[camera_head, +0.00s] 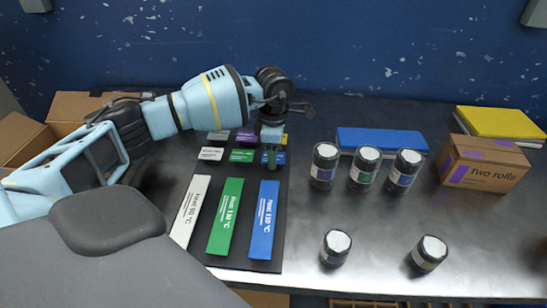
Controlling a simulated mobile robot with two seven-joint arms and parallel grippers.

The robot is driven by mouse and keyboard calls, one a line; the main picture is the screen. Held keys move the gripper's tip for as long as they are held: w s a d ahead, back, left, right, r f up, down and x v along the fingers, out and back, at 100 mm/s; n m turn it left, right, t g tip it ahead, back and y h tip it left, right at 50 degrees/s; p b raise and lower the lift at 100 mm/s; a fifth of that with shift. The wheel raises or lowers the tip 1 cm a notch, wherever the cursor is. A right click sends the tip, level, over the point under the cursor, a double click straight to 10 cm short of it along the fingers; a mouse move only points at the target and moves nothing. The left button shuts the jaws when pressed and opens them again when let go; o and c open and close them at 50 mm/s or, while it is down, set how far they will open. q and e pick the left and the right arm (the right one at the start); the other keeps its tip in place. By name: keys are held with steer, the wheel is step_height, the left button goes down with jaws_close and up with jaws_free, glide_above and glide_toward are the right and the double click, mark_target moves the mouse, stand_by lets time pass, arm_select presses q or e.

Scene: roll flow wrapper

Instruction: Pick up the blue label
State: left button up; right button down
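A small blue label (281,158) lies at the right of the second row of small labels on the black mat (287,225), partly hidden by my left gripper. A long blue strip with white print (263,220) lies nearer the front at the mat's right. My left gripper (271,164) points down right at the small blue label, its fingers overlapping it in the picture. I cannot tell whether they touch it or whether the fingers are apart. My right gripper is not in view.
Small green (242,156) and white (210,153) labels lie left of the gripper. Long green (226,216) and white (190,210) strips lie in front. Several dark jars (324,166), a blue block (381,139) and a cardboard box (484,163) stand right.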

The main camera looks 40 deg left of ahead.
arm_select(q)
steer(key=c, duration=0.7)
steer(key=shift+o, duration=0.2)
steer(key=shift+r, duration=0.1)
steer(key=shift+r, duration=0.55)
step_height(320, 180, up, 2)
steer(key=shift+w+r, duration=0.1)
steer(key=shift+r, duration=0.15)
steer(key=s+d, duration=0.2)
steer(key=s, duration=0.3)
steer(key=s+d+r, duration=0.1)
steer(key=s+d, duration=0.1)
steer(key=s, duration=0.3)
steer(key=s+d, duration=0.2)
steer(key=s, duration=0.2)
steer(key=shift+s+d+r+b, duration=0.3)
steer(key=shift+s+r+b, duration=0.05)
steer(key=shift+s, duration=0.05)
